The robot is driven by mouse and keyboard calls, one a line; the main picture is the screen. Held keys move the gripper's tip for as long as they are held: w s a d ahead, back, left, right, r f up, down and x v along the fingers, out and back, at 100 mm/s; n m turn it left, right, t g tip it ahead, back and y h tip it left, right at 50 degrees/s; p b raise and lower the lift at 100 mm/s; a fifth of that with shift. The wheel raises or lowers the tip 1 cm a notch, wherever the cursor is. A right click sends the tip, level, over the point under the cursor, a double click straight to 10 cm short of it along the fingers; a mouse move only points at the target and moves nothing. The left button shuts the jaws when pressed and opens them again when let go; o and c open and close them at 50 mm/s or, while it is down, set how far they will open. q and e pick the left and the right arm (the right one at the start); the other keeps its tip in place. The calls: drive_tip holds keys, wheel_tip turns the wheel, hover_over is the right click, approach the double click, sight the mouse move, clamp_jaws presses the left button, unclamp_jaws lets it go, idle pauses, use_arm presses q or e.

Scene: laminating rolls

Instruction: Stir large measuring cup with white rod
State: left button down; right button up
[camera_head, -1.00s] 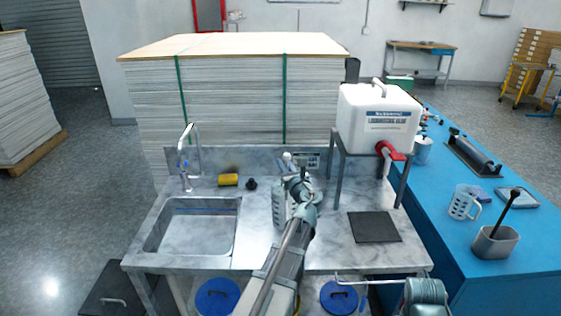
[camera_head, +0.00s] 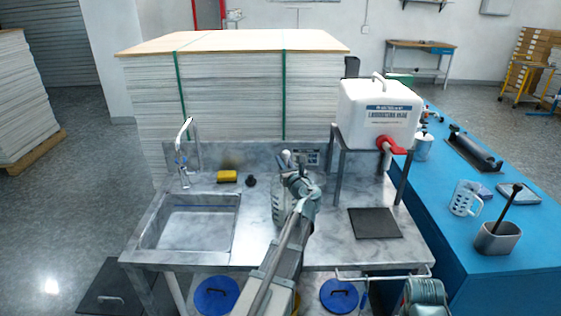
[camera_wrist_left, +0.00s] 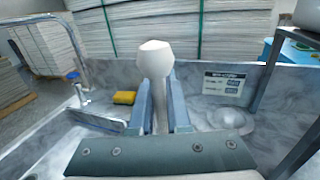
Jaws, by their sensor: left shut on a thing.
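My left gripper (camera_head: 293,175) is shut on the white rod (camera_wrist_left: 155,60). The rod's pale, rounded top sticks up between the fingers in the left wrist view, and it also shows in the head view (camera_head: 286,157). The large measuring cup (camera_head: 278,207) is translucent and stands on the marble counter, just beyond and below my left gripper. My gripper and wrist hide part of the cup and the lower rod. I cannot tell how deep the rod reaches into it.
A sink (camera_head: 190,228) with a tap (camera_head: 180,155) and a yellow sponge (camera_head: 227,176) are at left. A white canister (camera_head: 378,115) with a red tap stands on a metal stand at right. A dark mat (camera_head: 374,223) lies below. A smaller measuring cup (camera_head: 463,199) stands on the blue table.

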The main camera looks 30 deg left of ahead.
drive_tip(key=shift+r, duration=0.1)
wheel_tip(320, 180, up, 16)
drive_tip(key=p, duration=1.6)
drive_tip(key=shift+r+p, duration=0.2)
drive_tip(key=shift+p, duration=0.1)
idle(0.5)
wheel_tip(320, 180, up, 4)
drive_tip(key=p, duration=0.3)
drive_tip(key=shift+f+p, duration=0.1)
drive_tip(key=shift+p, duration=0.3)
drive_tip(key=shift+f, duration=0.1)
idle(0.5)
